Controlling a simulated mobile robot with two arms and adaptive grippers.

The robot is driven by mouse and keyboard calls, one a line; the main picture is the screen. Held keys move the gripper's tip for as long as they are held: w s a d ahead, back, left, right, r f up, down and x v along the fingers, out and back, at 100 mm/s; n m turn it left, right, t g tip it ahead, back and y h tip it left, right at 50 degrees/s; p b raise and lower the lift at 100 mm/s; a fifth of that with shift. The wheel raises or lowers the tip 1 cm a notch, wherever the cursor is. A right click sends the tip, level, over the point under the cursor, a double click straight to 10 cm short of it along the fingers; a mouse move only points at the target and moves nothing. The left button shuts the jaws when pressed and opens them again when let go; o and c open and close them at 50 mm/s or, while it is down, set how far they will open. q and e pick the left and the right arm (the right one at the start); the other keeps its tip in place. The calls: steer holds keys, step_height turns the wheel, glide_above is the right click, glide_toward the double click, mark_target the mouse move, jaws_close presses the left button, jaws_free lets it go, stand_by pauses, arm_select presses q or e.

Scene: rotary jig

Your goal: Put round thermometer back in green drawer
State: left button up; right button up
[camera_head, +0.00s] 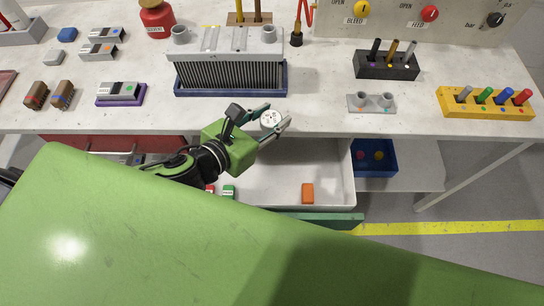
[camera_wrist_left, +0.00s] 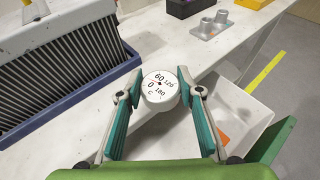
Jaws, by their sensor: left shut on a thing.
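The round thermometer (camera_head: 270,120) is a small white disc with a numbered dial. My left gripper (camera_head: 276,119) is shut on it and holds it near the table's front edge, in front of the radiator-like block. In the left wrist view the thermometer (camera_wrist_left: 160,88) sits between the teal fingers, dial facing the camera, with 60, 120, 0 and 180 readable. The green drawer (camera_head: 330,216) is open below the table, with a white interior. An orange block (camera_head: 307,193) and small red and green items lie in it. My arm hides part of the drawer. My right gripper is not in view.
The finned block (camera_head: 230,72) stands in a blue tray (camera_head: 231,94) behind the gripper. A grey two-post fitting (camera_head: 371,103) and a yellow rack (camera_head: 486,104) stand to the right. A blue bin (camera_head: 375,158) sits on the lower shelf. The drawer's middle has free room.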

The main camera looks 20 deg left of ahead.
arm_select(q)
steer(key=s+d+f+m+g+h+b, duration=0.2)
steer(key=s+f+m+g+h+b, duration=0.3)
steer(key=s+f, duration=0.55)
steer(key=m+p, duration=0.1)
steer(key=p, duration=0.3)
glide_above(289, 163)
steer(key=shift+t+h, duration=0.3)
steer(key=shift+t, duration=0.1)
steer(key=f, duration=0.9)
steer(key=shift+s, duration=0.35)
steer(key=shift+w+f, duration=0.25)
steer(key=shift+f, duration=0.15)
steer(key=shift+w+f, duration=0.15)
steer(key=shift+f, duration=1.55)
